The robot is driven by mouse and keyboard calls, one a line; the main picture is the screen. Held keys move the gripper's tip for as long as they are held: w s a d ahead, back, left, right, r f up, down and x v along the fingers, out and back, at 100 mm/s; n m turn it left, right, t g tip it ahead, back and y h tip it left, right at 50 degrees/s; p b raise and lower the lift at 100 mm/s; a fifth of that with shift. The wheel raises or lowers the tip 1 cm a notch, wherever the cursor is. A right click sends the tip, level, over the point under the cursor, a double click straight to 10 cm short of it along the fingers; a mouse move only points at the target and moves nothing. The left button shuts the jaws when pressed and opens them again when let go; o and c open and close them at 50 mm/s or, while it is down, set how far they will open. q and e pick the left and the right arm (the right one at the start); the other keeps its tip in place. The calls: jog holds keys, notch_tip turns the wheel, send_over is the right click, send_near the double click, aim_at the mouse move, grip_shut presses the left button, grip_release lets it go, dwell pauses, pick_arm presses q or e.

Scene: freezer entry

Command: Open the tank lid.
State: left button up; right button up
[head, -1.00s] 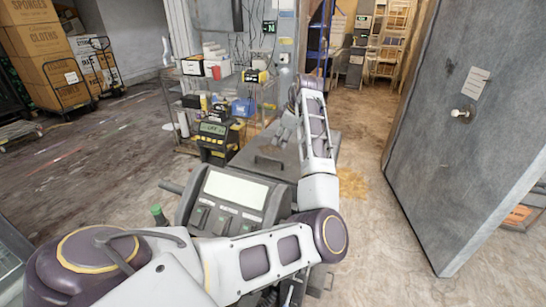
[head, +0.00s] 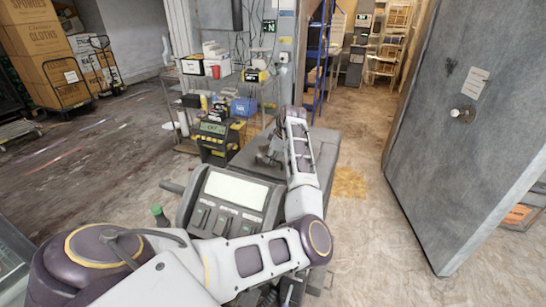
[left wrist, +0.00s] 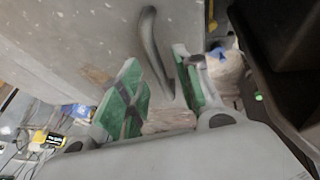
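The grey tank lid (head: 250,163) is a flat panel in the middle of the head view, behind the console. It lies flat and looks closed. My left gripper (head: 267,152) is down at the lid, at its handle, which it largely hides in the head view. In the left wrist view, the dark curved handle (left wrist: 150,45) stands on the grey lid (left wrist: 95,40). The green-padded fingers of my left gripper (left wrist: 160,95) are apart, with the handle's near end between them. I cannot tell whether they touch it. My right gripper is not in view.
A console with a pale screen (head: 237,188) stands in front of the lid. A wire shelf (head: 240,85) with boxes and a yellow-black device (head: 215,135) are behind it to the left. A large grey door (head: 465,140) stands at the right. Floor is clear between door and tank.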

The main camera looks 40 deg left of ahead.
pick_arm(q)
jog(key=shift+a+f, duration=0.1)
jog(key=shift+f, duration=0.05)
grip_shut()
dwell(0.6)
